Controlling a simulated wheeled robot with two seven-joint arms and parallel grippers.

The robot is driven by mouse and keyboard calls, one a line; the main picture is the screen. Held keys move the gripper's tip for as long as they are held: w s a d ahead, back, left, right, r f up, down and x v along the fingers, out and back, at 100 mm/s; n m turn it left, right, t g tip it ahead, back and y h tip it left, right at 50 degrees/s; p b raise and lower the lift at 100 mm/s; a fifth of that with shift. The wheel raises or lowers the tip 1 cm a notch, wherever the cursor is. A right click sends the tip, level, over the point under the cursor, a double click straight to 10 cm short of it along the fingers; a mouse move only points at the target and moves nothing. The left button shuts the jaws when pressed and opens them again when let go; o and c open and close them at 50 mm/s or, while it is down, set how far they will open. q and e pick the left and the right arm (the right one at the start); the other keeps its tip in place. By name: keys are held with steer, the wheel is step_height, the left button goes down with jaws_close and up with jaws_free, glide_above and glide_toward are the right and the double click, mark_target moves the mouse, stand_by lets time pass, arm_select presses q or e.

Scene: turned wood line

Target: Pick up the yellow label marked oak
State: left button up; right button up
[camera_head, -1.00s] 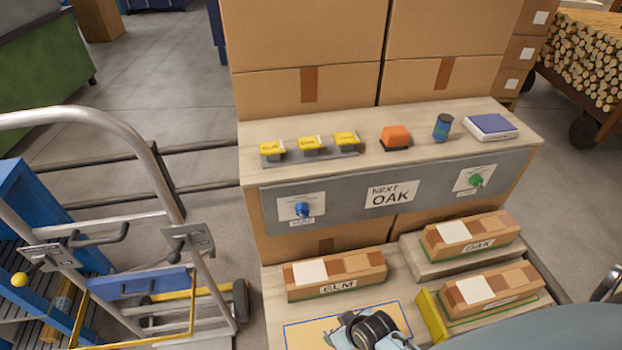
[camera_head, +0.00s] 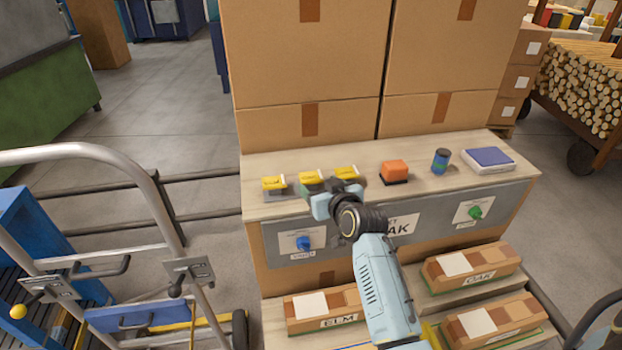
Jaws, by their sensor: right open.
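My right gripper (camera_head: 328,186) is open at the front edge of the holder, close to the middle and right labels, with no label visibly held. It hides part of the holder and the lower part of those labels. I cannot tell whether it touches them. My left gripper is out of view.
An orange block (camera_head: 394,171), a blue-green can (camera_head: 441,160) and a blue-topped device (camera_head: 488,159) stand right of the labels. Cardboard boxes (camera_head: 310,60) rise behind. My arm partly covers the OAK sign (camera_head: 402,227).

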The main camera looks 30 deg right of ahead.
mark_target(314, 180)
steer(key=shift+x, duration=3.25)
steer(key=shift+c, duration=0.4)
steer(key=c, duration=0.6)
